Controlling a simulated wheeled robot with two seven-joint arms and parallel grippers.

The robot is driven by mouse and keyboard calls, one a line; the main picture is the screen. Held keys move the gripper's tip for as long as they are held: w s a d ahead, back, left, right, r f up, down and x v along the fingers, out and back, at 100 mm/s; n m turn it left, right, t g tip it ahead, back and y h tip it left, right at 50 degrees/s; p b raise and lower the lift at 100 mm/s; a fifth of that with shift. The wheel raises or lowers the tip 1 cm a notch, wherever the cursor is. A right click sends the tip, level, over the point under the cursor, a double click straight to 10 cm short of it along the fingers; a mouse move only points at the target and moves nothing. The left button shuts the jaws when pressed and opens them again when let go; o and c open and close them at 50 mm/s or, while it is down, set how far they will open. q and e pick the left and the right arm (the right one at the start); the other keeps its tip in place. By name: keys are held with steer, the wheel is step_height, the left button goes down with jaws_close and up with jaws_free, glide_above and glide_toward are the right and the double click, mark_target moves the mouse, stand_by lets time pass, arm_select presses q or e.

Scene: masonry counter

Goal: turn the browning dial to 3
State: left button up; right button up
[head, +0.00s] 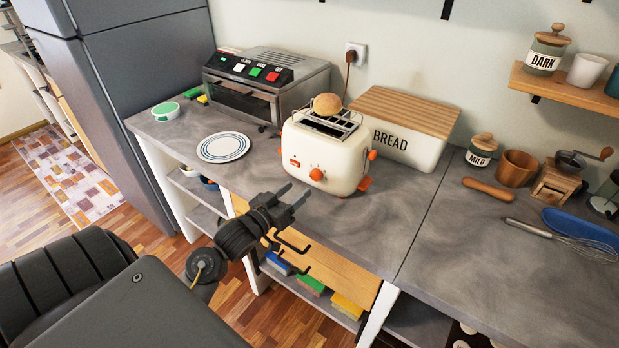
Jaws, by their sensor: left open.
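A cream toaster (325,152) with orange parts stands on the grey counter (360,225). Its round orange browning dial (316,174) is on the front face; the setting it points to is too small to read. My left gripper (293,195) is open and empty, in front of and below the toaster near the counter's front edge, apart from the dial. My right gripper is not in view.
A white plate with blue rings (223,147) lies left of the toaster. A toaster oven (264,84) stands behind it, and a bread bin (403,127) behind right. A whisk (560,240) and rolling pin (488,189) lie at the right.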

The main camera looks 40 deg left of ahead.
mark_target(314, 176)
arm_select(q)
steer(key=w, duration=0.3)
steer(key=w+p, duration=0.1)
steer(key=w, duration=0.2)
steer(key=shift+w+d, duration=0.2)
steer(key=shift+w, duration=0.2)
steer(key=c, duration=1)
steer(key=shift+m, duration=0.3)
